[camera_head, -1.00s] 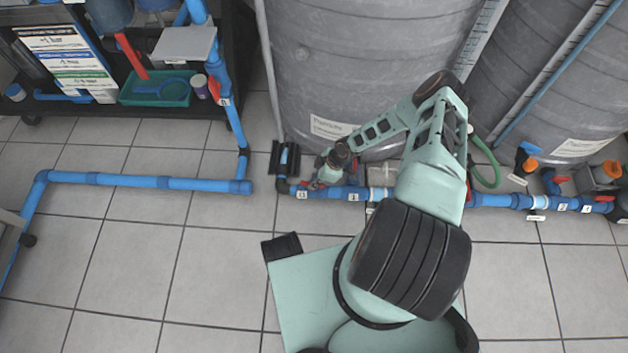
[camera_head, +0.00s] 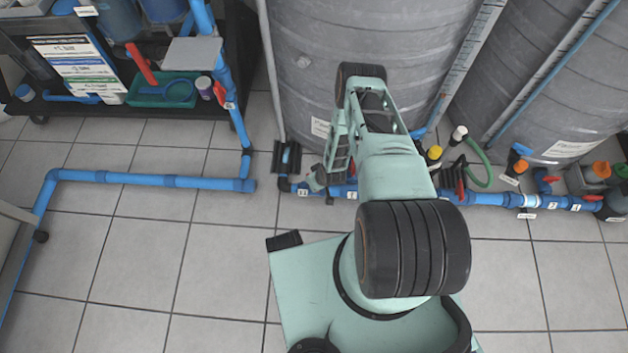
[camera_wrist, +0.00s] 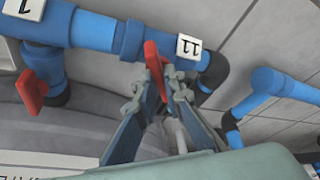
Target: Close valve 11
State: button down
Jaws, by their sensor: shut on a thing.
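Valve 11 is on the blue pipe (camera_wrist: 95,32) in the wrist view, with a white "11" label (camera_wrist: 189,47) beside it. Its red handle (camera_wrist: 154,60) sits between the fingertips of my gripper (camera_wrist: 156,84), which is shut on it. The handle's lower part is partly hidden by the fingers. In the head view, the "11" label (camera_head: 303,192) shows at the left end of the floor pipe by the grey tank.
Another red valve handle (camera_wrist: 33,91) stands left of my gripper, below a "1" label (camera_wrist: 22,8). The grey tank (camera_head: 350,40) rises close behind the pipe. A shelf with a green tray (camera_head: 165,92) is at upper left. The tiled floor at left is mostly clear.

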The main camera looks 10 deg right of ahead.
jog(key=m+h, duration=0.1)
jog(key=m, duration=0.2)
jog(key=shift+a+m+b, duration=0.15)
jog(key=shift+m+b, duration=0.15)
jog(key=shift+b, duration=0.05)
jog(key=shift+m+h+b, duration=0.55)
jog(key=shift+m+h, duration=0.35)
jog(key=shift+m, duration=0.8)
jog(key=c, duration=2)
grip_release()
jog(key=v, duration=1.2)
jog(key=shift+w+a+r, duration=0.1)
